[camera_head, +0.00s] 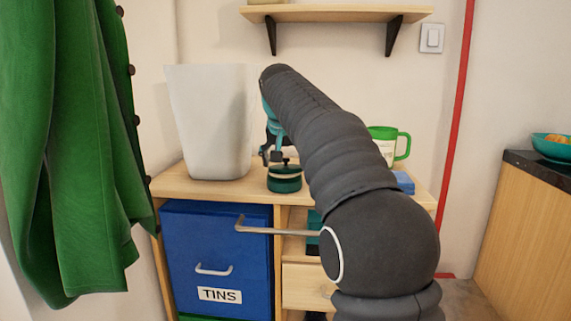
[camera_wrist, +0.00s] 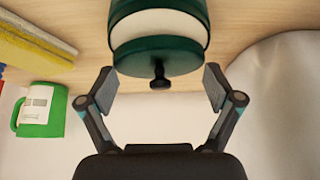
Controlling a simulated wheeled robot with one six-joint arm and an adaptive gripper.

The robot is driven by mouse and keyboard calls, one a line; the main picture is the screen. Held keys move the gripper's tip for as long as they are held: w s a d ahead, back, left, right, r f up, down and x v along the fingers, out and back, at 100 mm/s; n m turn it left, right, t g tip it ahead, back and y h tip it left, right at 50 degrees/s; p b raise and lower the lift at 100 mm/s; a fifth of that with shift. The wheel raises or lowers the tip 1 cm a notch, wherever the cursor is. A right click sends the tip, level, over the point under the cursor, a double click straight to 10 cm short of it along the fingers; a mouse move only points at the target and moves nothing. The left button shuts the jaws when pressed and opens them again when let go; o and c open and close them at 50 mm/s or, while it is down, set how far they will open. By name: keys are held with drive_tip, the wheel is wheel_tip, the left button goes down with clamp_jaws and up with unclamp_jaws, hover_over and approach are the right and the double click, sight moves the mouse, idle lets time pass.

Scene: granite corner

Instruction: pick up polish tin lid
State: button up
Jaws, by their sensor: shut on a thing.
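The polish tin (camera_head: 285,186) is dark green with a pale band and stands on the wooden cabinet top, right of the white bin. Its dark green lid (camera_wrist: 160,57) has a small black knob facing my wrist camera. The lid appears seated on the tin, with the pale band below it in the wrist view. My gripper (camera_head: 277,159) reaches down over the tin from above. In the wrist view my gripper (camera_wrist: 158,82) has one finger at each side of the lid, shut on it. In the head view my arm hides part of the gripper.
A tall white bin (camera_head: 208,120) stands close left of the tin. A green and white mug (camera_head: 385,146) and a blue item (camera_head: 404,183) are to the right, behind my arm. A yellow sponge-like block (camera_wrist: 35,42) lies near the mug. A shelf (camera_head: 335,14) hangs above.

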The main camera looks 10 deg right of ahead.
sight(287, 159)
wheel_tip(287, 159, up, 4)
drive_tip(key=shift+d+r+p, duration=0.15)
drive_tip(key=shift+r+p, duration=0.1)
drive_tip(key=shift+p, duration=0.4)
drive_tip(key=s+d+r, duration=0.3)
drive_tip(key=d+r, duration=0.1)
drive_tip(key=d, duration=0.4)
drive_tip(key=shift+s+r, duration=0.3)
drive_tip(key=shift+r, duration=0.1)
drive_tip(key=shift+s+d+r, duration=0.2)
drive_tip(key=shift+d+r, duration=0.05)
drive_tip(key=shift+d, duration=0.2)
drive_tip(key=shift+s+d+r, duration=0.15)
drive_tip(key=shift+d+r, duration=0.1)
drive_tip(key=shift+d, duration=0.15)
clamp_jaws()
drive_tip(key=shift+s+d+r, duration=0.2)
drive_tip(key=shift+d+r, duration=0.05)
drive_tip(key=shift+d, duration=0.05)
drive_tip(key=shift+o, duration=1.7)
unclamp_jaws()
drive_tip(key=shift+r, duration=0.1)
